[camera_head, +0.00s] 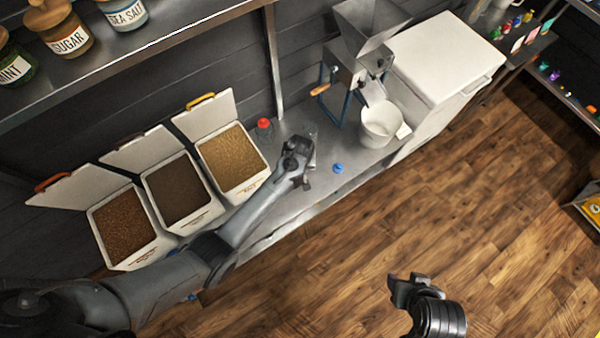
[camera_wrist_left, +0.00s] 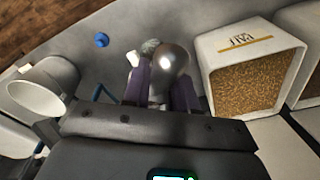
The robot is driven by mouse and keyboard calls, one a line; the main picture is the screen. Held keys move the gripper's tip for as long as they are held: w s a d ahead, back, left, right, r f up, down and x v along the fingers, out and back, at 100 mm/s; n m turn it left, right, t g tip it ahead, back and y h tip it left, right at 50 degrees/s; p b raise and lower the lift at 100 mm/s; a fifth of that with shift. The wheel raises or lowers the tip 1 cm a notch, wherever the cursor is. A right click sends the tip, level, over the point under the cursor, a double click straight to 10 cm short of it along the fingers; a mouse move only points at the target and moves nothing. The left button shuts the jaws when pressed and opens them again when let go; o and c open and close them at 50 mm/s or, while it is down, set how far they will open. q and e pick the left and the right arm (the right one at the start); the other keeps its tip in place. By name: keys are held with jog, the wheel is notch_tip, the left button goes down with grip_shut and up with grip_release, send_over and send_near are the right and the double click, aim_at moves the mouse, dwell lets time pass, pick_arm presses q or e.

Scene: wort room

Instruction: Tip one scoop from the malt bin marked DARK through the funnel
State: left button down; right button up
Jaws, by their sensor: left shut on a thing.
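My left gripper (camera_head: 300,172) is over the counter, to the right of the bins. In the left wrist view its fingers (camera_wrist_left: 161,92) are shut on a shiny rounded metal thing (camera_wrist_left: 173,57), which looks like the scoop. Its contents cannot be seen. Three open white malt bins stand in a row. The middle bin (camera_head: 184,190) holds the darkest grain, but its label is too small to read. A funnel-shaped metal hopper (camera_head: 368,32) tops the mill. A clear, glassy thing (camera_head: 313,137) stands just beyond my left gripper. My right gripper (camera_head: 405,292) hangs over the floor, its jaw state unclear.
The left bin (camera_head: 124,224) holds reddish-brown grain and the right bin (camera_head: 232,160) light grain. A white bucket (camera_head: 378,124) stands below the mill. A red-capped item (camera_head: 265,126) and a blue cap (camera_head: 338,168) are on the counter. A jar shelf overhangs the upper left.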

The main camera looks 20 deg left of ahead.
pick_arm(q)
jog(key=shift+w+a+r+g, duration=0.25)
jog(key=shift+w+r+g, duration=0.4)
jog(key=shift+w, duration=0.1)
jog(key=shift+w+a+r+g+h+b, duration=0.25)
jog(key=shift+w+r+g+h+b, duration=0.15)
jog(key=shift+w+r+g+b, duration=0.2)
jog(key=shift+w+a+r+g+b, duration=0.25)
jog(key=shift+w+r+g+b, duration=0.25)
jog(key=shift+b, duration=0.35)
jog(key=w+b, duration=0.1)
jog(key=g+h+b, duration=0.1)
jog(key=b, duration=0.1)
jog(key=shift+w+a+r, duration=0.35)
jog(key=b, duration=0.2)
jog(key=shift+w+a+r+g+b, duration=0.15)
jog(key=shift+w+g+b, duration=0.15)
jog(key=shift+w+g, duration=0.1)
jog(key=shift+w+r+b, duration=0.2)
jog(key=shift+b, duration=0.4)
jog(key=shift+a+r, duration=0.1)
